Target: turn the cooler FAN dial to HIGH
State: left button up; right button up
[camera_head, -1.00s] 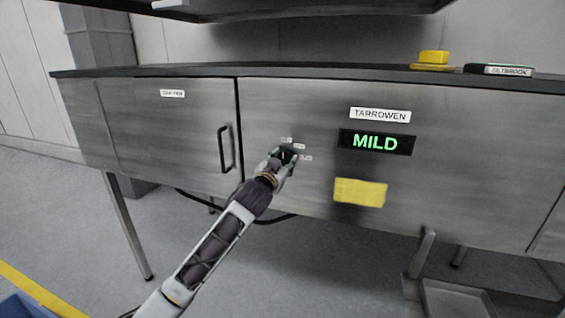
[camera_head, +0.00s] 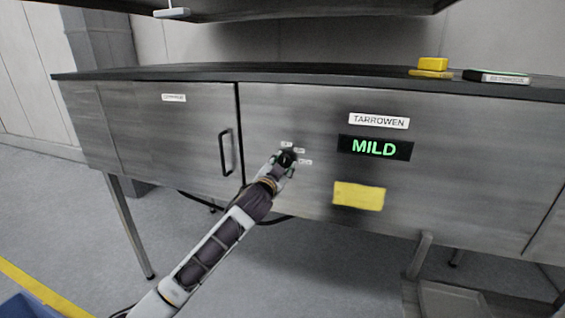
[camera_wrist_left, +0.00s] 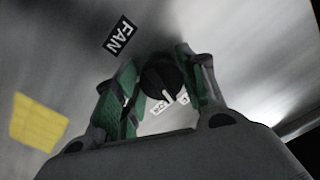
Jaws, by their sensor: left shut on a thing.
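The round black dial (camera_head: 287,157) sits on the front of the steel cooler (camera_head: 300,115), with small white labels around it. In the left wrist view the dial (camera_wrist_left: 162,80) has a white pointer line, aimed toward two small white labels whose words I cannot read. A black FAN label (camera_wrist_left: 120,35) is upper left of it there. My left gripper (camera_head: 283,164) is shut on the dial, with a green-padded finger on each side in the left wrist view (camera_wrist_left: 160,88). The display (camera_head: 375,147) reads MILD in green. My right gripper is not in view.
A vertical door handle (camera_head: 227,151) stands out just left of the dial. A yellow note (camera_head: 359,195) is on the front below the display. A yellow object (camera_head: 432,64) and a labelled case (camera_head: 497,76) lie on the counter top.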

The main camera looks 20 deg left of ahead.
pick_arm(q)
jog(key=shift+r+m+p, duration=0.15)
jog(key=shift+m+p, duration=0.5)
jog(key=shift+m, duration=0.15)
jog(key=m+p, duration=0.3)
jog(key=m, duration=0.1)
jog(key=shift+a, duration=0.1)
jog(key=m+p, duration=0.2)
jog(key=shift+r+m, duration=0.1)
jog(key=shift+m, duration=0.3)
jog(key=m+p, duration=0.1)
jog(key=m, duration=0.1)
jog(key=shift+m+p, duration=0.3)
jog(key=m, duration=0.2)
jog(key=shift+m, duration=0.4)
jog(key=shift+m+p, duration=0.3)
jog(key=shift+m, duration=0.2)
